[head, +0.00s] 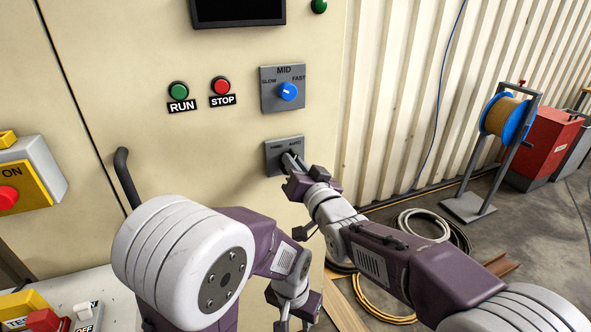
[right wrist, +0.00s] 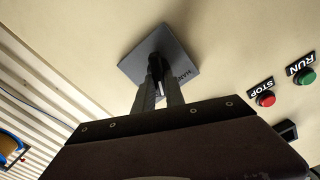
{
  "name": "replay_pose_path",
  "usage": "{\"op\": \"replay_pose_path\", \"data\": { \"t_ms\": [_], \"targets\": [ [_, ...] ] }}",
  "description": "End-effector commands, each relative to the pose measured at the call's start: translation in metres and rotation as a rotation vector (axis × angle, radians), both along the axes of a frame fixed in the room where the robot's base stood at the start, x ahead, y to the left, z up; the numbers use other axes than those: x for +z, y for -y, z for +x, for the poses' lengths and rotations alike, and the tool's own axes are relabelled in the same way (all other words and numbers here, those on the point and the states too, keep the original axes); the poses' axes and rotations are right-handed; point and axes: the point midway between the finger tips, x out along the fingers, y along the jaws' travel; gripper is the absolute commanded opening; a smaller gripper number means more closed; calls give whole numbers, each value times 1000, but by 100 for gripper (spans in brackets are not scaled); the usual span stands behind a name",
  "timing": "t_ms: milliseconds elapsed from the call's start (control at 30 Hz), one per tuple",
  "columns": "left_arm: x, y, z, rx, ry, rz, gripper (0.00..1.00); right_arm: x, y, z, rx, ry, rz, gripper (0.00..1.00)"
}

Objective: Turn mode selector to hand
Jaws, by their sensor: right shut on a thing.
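The mode selector is a grey square plate (head: 274,158) on the beige cabinet front, with a HAND label at upper left and an AUTO label at upper right. My right gripper (head: 291,160) reaches it and is shut on its black knob, which it mostly hides. In the right wrist view both fingers (right wrist: 157,88) close around the dark knob (right wrist: 155,65) in front of the grey plate (right wrist: 181,48). Which label the knob points to cannot be told. My left gripper (head: 294,324) hangs low, away from the panel, with its fingers apart and empty.
Above the selector is a blue speed knob (head: 288,92). Green RUN (head: 179,91) and red STOP (head: 221,86) buttons are to its left. A black door handle (head: 126,177) sticks out at left. Coiled hoses (head: 425,225) lie on the floor at right.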

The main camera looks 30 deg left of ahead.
Motion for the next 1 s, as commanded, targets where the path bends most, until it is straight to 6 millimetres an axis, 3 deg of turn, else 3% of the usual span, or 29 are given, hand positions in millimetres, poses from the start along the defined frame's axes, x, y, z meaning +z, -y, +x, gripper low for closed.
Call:
{"op": "replay_pose_path", "data": {
  "t_ms": [300, 1000],
  "targets": [
    [-24, 0, 0, 0, 0, 0, 36, -1, -2, -2, 1, 232, -192, 0],
    [-59, 0, 0, 0, 0, 0, 36, 0, -4, -5, -5, 723, -612, 0]
  ]
}}
